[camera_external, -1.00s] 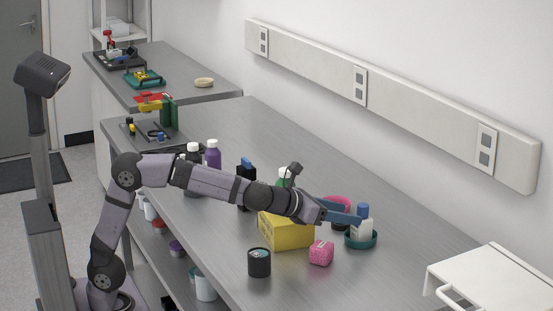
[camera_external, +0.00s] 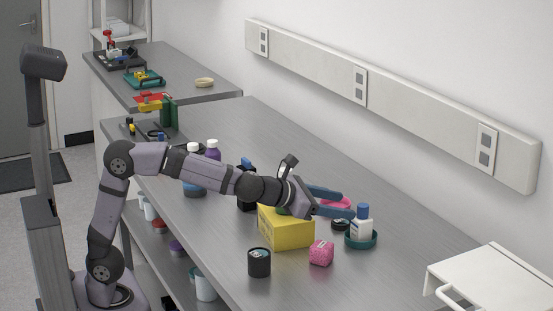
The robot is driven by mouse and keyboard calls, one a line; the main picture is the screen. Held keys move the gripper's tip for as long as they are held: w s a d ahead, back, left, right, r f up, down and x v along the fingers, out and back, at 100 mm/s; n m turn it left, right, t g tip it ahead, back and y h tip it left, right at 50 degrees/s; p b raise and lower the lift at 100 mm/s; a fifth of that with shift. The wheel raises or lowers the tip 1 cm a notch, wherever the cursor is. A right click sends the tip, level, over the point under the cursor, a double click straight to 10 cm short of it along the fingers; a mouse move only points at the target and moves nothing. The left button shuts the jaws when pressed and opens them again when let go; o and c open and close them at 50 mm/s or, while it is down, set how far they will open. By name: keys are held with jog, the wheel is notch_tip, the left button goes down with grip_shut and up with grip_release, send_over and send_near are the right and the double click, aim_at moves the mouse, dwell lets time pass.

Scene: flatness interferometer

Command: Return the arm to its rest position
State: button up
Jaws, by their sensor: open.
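My gripper (camera_external: 345,204) is open, its two blue fingers spread and pointing right. Nothing is seen between the fingers. My arm reaches out over the bench from the left.
A pink block (camera_external: 321,253) and a dark jar (camera_external: 259,262) stand in front of the yellow box. A small black round item (camera_external: 340,225) is left of the teal dish. The bench's (camera_external: 300,155) back side is clear.

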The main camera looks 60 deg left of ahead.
notch_tip(320, 180, up, 6)
jog(key=s+a+m+g+h+p, duration=0.1)
jog(key=s+m+h+p, duration=0.15)
jog(key=m+p, duration=0.7)
jog(key=s+a+m+g+y+p, duration=0.1)
jog(key=s+a+m+g+p, duration=0.3)
jog(key=s+m+p, duration=0.4)
jog(key=s+a+r+m+g+y+p, duration=0.1)
jog(key=s+a+m+g+p, duration=0.3)
jog(key=s+p, duration=0.5)
jog(key=s+a+r+m+g+y+p, duration=0.1)
jog(key=s+a+m+g+p, duration=0.3)
jog(key=s, duration=1.2)
jog(key=a+m+p, duration=0.4)
jog(key=m, duration=0.3)
jog(key=shift+m+g, duration=0.35)
jog(key=shift+g, duration=0.05)
